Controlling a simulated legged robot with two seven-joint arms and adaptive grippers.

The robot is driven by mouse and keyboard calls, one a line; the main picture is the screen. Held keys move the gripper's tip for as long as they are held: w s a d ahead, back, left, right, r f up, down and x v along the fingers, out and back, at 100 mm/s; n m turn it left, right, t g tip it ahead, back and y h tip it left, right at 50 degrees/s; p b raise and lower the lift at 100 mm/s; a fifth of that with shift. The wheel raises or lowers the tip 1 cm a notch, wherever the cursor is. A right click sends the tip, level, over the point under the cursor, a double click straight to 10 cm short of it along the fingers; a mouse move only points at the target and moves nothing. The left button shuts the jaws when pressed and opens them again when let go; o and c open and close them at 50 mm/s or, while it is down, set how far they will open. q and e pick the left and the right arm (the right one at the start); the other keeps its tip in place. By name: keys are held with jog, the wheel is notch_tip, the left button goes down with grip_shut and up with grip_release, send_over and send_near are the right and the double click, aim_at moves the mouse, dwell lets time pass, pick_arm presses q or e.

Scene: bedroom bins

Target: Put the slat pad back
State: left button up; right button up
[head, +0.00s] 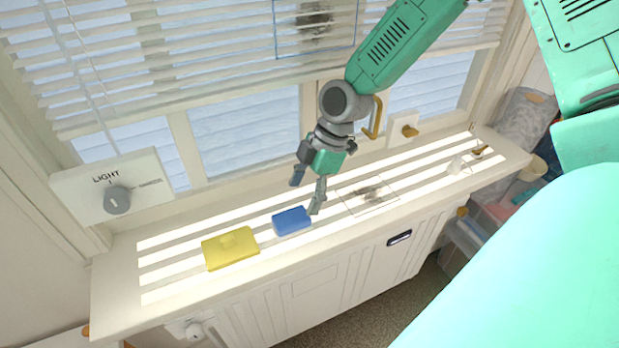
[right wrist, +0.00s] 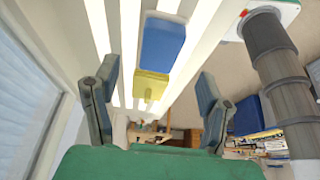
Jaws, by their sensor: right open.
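I cannot tell which one is the slat pad. My right gripper (head: 306,196) is open and empty. Its fingers point down close to the blue pad, one fingertip near that pad's right end. In the right wrist view the blue pad (right wrist: 162,43) and the yellow pad (right wrist: 151,85) show beyond and between the open fingers (right wrist: 155,82). My left gripper is out of view.
A dark smudge in an outlined rectangle (head: 367,195) lies right of the blue pad; a similar one (head: 315,24) is on the blinds. A grey light knob (head: 117,199) stands at left, a brass handle (head: 375,118) behind my gripper. Small items (head: 457,165) sit at the sill's right end.

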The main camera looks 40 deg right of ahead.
jog(key=v, duration=0.4)
jog(key=shift+r, duration=0.1)
dwell(0.5)
